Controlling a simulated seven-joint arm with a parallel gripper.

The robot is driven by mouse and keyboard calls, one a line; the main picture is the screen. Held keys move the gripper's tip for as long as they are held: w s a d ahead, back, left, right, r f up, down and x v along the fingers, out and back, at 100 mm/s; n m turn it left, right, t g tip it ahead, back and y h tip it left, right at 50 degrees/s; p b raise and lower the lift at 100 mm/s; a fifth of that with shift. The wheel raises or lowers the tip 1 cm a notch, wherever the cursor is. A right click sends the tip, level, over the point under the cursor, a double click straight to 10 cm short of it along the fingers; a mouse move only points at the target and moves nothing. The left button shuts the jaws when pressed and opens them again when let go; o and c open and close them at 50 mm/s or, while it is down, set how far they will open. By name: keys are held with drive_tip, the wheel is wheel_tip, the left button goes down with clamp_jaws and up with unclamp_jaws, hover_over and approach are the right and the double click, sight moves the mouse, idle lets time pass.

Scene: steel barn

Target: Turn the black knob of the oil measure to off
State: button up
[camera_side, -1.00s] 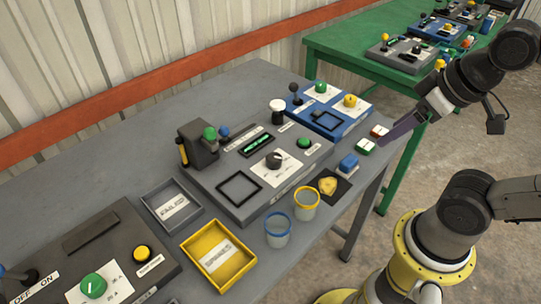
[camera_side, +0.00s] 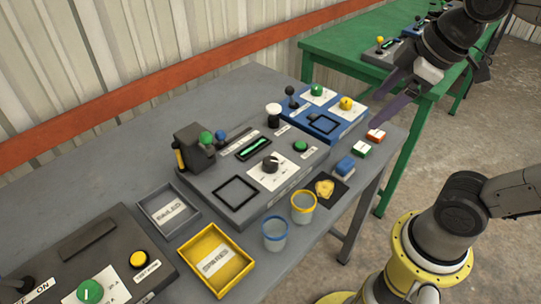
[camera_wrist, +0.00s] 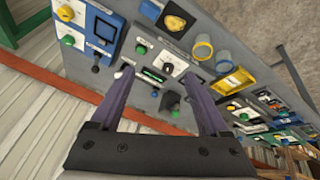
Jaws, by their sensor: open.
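The grey panel unit (camera_side: 222,170), which I take to be the oil measure, stands mid-bench. Its black knob (camera_side: 270,163) sits on a white plate with print too small to read. A lit green display (camera_side: 254,148) is behind the knob, and a green button is to its right. The knob's setting cannot be read. In the wrist view the black knob (camera_wrist: 168,67) shows between and beyond the fingers. My gripper (camera_side: 374,111) is open and empty, above the bench's right end and apart from the knob. Both purple fingers show in the wrist view (camera_wrist: 157,77).
A blue panel (camera_side: 318,121) with a black lever stands behind right. A black post with a green knob (camera_side: 206,138) rises at the unit's left. Two cups (camera_side: 303,207), a yellow tray (camera_side: 243,268), a grey tray (camera_side: 160,198) and a blue block (camera_side: 344,166) are near.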

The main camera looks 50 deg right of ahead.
drive_tip(key=w+a+r+n+g, duration=0.2)
drive_tip(key=w+n, duration=0.2)
drive_tip(key=w, duration=0.4)
drive_tip(key=n+g, duration=0.3)
drive_tip(key=n, duration=0.1)
hover_over(270, 161)
wheel_tip(270, 161, down, 9)
wheel_tip(270, 161, down, 13)
drive_tip(key=shift+d+f, duration=0.1)
clamp_jaws()
